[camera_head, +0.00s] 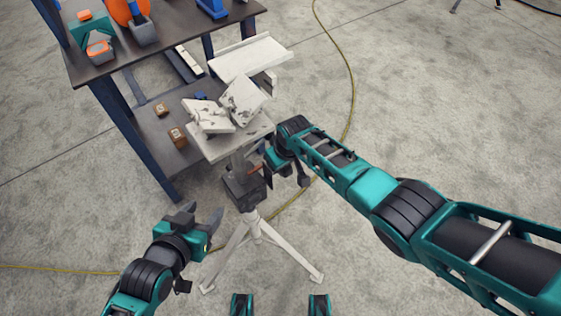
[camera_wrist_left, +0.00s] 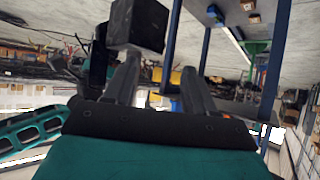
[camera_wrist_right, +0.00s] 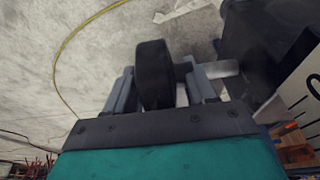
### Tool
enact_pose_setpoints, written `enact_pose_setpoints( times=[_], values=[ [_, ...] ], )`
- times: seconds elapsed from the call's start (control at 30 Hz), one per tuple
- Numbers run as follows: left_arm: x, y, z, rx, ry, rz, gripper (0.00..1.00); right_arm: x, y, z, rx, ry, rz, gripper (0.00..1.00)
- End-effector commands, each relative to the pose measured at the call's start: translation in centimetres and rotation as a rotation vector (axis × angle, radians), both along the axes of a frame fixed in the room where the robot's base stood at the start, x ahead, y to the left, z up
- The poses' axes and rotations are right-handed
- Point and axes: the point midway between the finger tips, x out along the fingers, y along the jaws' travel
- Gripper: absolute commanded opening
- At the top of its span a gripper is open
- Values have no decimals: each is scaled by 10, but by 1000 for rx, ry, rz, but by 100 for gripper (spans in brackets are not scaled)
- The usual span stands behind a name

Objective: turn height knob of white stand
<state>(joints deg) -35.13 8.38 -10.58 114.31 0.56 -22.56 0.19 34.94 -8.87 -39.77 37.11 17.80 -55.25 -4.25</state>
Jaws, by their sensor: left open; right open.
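The white stand (camera_head: 257,240) stands on tripod legs, with a dark block (camera_head: 243,190) on its column under a white top (camera_head: 215,148). The height knob (camera_wrist_right: 153,73), a black round wheel on a pale shaft (camera_wrist_right: 218,69), shows in the right wrist view beside the dark block. My right gripper (camera_wrist_right: 163,90) is open, with the knob between its fingers; contact is unclear. In the head view I cannot make out the knob clearly beside my right gripper. My left gripper (camera_head: 205,216) is open and empty, left of the stand. Its wrist view shows the dark block (camera_wrist_left: 138,25) beyond the fingers.
A dark-topped workbench (camera_head: 165,40) with blue legs stands behind the stand at the upper left. Small brown boxes (camera_head: 177,137) lie on its lower shelf. White plates (camera_head: 240,100) rest on the stand's top. A yellow cable (camera_head: 350,85) crosses the open concrete floor.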

Motion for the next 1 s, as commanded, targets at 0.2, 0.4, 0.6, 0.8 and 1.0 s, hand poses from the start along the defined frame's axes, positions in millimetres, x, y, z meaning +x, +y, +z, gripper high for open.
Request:
enact_pose_setpoints(
  times=[0.2, 0.4, 0.6, 0.8, 1.0],
  values=[
    [0, 1, 8, 4, 0, 0, 55, -2, -1, 12, 2, -1, 0, 55],
    [-2, 8, 23, 19, -7, 10, 55, -9, -6, 45, 2, -1, 0, 55],
    [-6, 16, 35, 29, -2, 21, 55, -17, -13, 81, 1, -2, 0, 55],
    [-8, 16, 45, 29, 4, 20, 55, -24, -18, 109, 1, -1, -1, 55],
    [-8, 13, 51, 24, 4, 19, 55, -27, -20, 123, 0, 0, -1, 55]
  ],
)
